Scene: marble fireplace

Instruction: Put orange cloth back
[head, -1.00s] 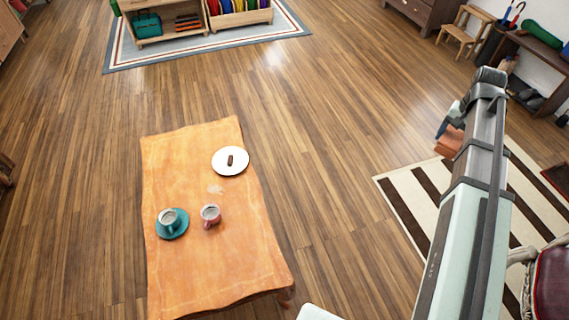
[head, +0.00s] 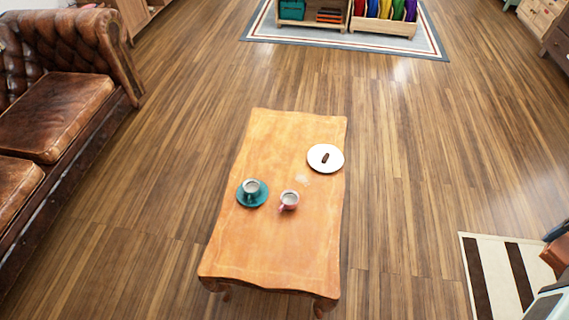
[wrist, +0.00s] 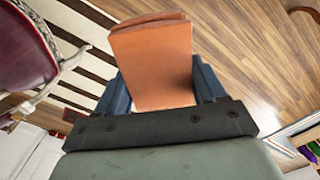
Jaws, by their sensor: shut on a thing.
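The orange cloth (wrist: 152,65) is a folded, thick rectangle. In the wrist view it stands between the two dark fingers of my gripper (wrist: 160,85), which is shut on it. In the head view only a bit of the cloth (head: 555,252) shows at the right edge, above the striped rug. Most of my gripper and arm is outside the head view.
A wooden coffee table (head: 265,245) holds a white plate (head: 318,163) with a small brown item, a teal cup on a saucer (head: 243,199) and a pink cup (head: 289,200). A brown leather sofa (head: 55,110) stands left. A striped rug (head: 480,275) lies right. A red chair (wrist: 40,45) is near my gripper. The floor between is clear.

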